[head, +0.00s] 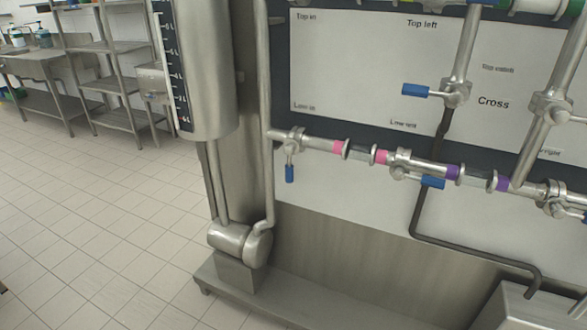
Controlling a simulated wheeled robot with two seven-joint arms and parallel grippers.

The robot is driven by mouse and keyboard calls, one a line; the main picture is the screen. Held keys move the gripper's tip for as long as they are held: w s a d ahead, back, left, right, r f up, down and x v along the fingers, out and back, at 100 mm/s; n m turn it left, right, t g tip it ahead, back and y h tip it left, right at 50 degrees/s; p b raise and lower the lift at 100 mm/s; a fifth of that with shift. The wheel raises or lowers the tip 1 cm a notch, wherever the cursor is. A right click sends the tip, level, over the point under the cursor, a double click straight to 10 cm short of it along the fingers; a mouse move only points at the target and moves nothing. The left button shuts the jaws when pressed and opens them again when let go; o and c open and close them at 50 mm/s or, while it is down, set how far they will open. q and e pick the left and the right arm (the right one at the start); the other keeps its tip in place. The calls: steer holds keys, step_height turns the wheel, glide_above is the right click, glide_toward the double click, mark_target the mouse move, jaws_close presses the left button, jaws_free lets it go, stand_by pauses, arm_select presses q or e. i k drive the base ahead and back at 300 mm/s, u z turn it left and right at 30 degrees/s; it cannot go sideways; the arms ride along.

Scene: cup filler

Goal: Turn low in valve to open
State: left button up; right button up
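The low in valve (289,137) is the leftmost valve on the lower horizontal steel pipe, below the "Low in" label (305,106) on the white panel. Its blue handle (290,173) hangs straight down, crosswise to the pipe. Neither of my grippers shows in the head view, and nothing touches the handle.
Another valve (400,163) with a blue handle (432,182) sits further right on the pipe. Above it is a valve with a left-pointing blue handle (415,90). A steel tank (207,70) and pump (240,243) stand left. Tiled floor (100,220) is clear; shelves (112,75) stand behind.

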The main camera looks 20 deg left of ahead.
mark_target(289, 149)
steer(key=k, duration=0.35)
steer(key=u, duration=0.9)
steer(key=i, duration=1.05)
steer(key=z, duration=0.65)
